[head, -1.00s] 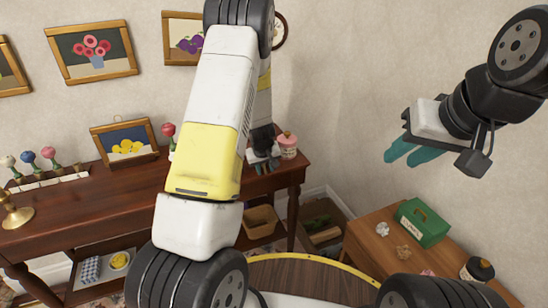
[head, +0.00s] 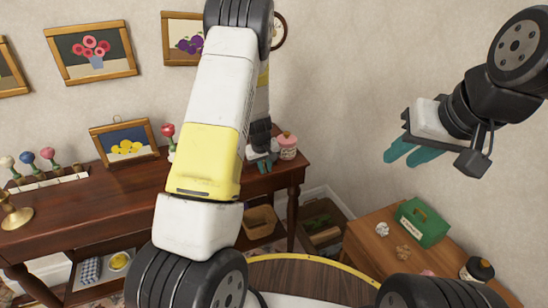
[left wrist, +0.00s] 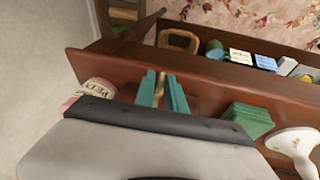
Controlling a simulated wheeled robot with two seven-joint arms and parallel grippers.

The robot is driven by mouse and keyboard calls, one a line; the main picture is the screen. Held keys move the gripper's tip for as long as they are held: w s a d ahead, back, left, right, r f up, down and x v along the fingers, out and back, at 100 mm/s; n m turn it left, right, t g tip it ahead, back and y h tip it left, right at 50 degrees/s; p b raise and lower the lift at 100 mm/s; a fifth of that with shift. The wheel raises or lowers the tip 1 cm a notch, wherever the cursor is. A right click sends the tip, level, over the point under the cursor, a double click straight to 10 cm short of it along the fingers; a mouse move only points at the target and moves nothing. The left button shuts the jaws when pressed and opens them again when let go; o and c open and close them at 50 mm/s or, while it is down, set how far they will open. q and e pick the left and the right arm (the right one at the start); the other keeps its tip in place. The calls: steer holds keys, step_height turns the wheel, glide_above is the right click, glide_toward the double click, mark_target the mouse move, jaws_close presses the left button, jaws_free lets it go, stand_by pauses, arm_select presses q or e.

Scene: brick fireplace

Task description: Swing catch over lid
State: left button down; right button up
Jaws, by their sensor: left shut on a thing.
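My left gripper (head: 262,166) is at the right end of the dark wooden sideboard (head: 110,195), beside a pink jar (head: 287,147). In the left wrist view my teal fingers (left wrist: 163,95) are closed on a narrow brass-coloured piece (left wrist: 159,90). It may be the catch, but I cannot tell. The gripper body hides what lies below it, and I cannot make out the lid. The pink jar (left wrist: 95,90) with its pale label stands just left of the fingers. My right gripper (head: 411,150) is raised in the air at right, fingers apart and empty.
A green stack (left wrist: 249,118) and a white object with a flower pattern (left wrist: 298,143) lie right of my left fingers. A wooden basket (head: 260,220) sits on the lower shelf. A side table at right holds a green box (head: 422,222) and a dark bottle (head: 477,269).

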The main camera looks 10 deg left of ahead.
mark_target(265, 170)
arm_select(q)
steer(key=g, duration=0.1)
steer(key=a+r+g+h, duration=0.1)
steer(key=shift+w+r+g+h, duration=0.1)
steer(key=shift+w+g+h, duration=0.1)
steer(key=shift+g+h, duration=0.1)
steer(key=shift+w+a+r+n+g+h, duration=0.2)
steer(key=shift+r+g+h, duration=0.1)
steer(key=shift+g+h, duration=0.3)
steer(key=shift+w+a+r+n+g+h, duration=0.15)
steer(key=shift+r+n+g+h, duration=0.2)
steer(key=shift+g, duration=0.45)
steer(key=c, duration=1.5)
jaws_free()
steer(key=shift+a+h, duration=0.1)
steer(key=shift+h, duration=0.15)
steer(key=shift+w+d+r, duration=0.1)
steer(key=shift+d, duration=0.1)
